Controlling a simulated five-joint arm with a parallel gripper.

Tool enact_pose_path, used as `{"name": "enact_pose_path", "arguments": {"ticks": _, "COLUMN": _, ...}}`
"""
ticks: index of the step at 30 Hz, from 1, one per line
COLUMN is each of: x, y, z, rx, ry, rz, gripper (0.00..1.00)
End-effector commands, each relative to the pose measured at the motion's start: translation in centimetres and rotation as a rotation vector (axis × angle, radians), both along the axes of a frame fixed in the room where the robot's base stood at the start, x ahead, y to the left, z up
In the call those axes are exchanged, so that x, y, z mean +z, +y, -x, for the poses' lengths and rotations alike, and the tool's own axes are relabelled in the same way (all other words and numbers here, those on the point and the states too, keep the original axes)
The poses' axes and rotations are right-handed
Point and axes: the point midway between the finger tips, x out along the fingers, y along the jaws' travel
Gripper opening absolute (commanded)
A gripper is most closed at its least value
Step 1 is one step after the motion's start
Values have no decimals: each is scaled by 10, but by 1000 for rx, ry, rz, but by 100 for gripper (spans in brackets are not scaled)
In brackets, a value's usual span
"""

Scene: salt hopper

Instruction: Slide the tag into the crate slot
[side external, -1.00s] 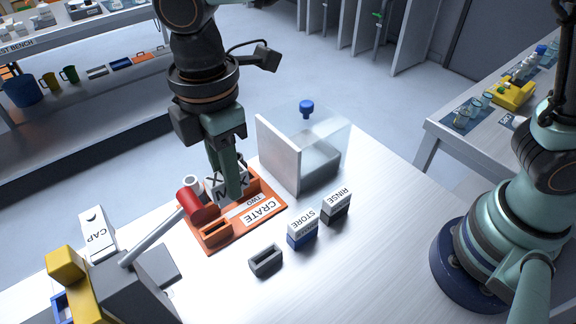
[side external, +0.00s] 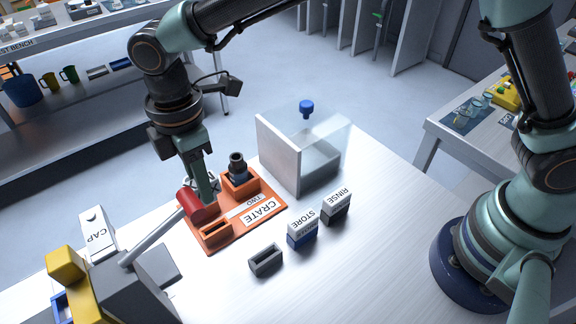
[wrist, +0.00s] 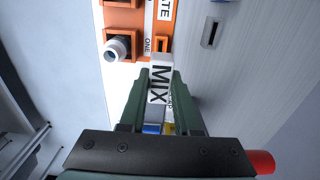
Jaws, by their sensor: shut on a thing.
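My gripper (wrist: 160,103) is shut on a white tag marked MIX (wrist: 160,80), which sits between the two green fingers in the wrist view. In the side view my gripper (side external: 204,196) is over the left part of the orange crate (side external: 246,222), behind a red cylinder, and the tag is mostly hidden. The crate slot (side external: 215,233) is a raised orange block with a dark opening at the crate's front left. In the wrist view the slot (wrist: 162,45) shows just beyond the tag's far end. I cannot tell whether the tag touches it.
The red cylinder (side external: 194,205) ends a pale lever close to my gripper. A dark bottle (side external: 237,166) stands in a crate socket. A grey slotted holder (side external: 265,260), STORE block (side external: 303,228) and RINSE block (side external: 337,205) stand to the right. A clear box (side external: 322,150) is behind.

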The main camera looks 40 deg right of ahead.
Motion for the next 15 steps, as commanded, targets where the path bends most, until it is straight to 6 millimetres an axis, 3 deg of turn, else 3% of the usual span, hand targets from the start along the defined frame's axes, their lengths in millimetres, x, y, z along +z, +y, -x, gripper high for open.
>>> {"name": "enact_pose_path", "arguments": {"ticks": 8, "x": -2, "y": 0, "z": 0, "rx": 0, "ry": 1, "rz": 1, "gripper": 0}}
{"name": "enact_pose_path", "arguments": {"ticks": 15, "x": -18, "y": 0, "z": 0, "rx": 0, "ry": 2, "rz": 2, "gripper": 0}}
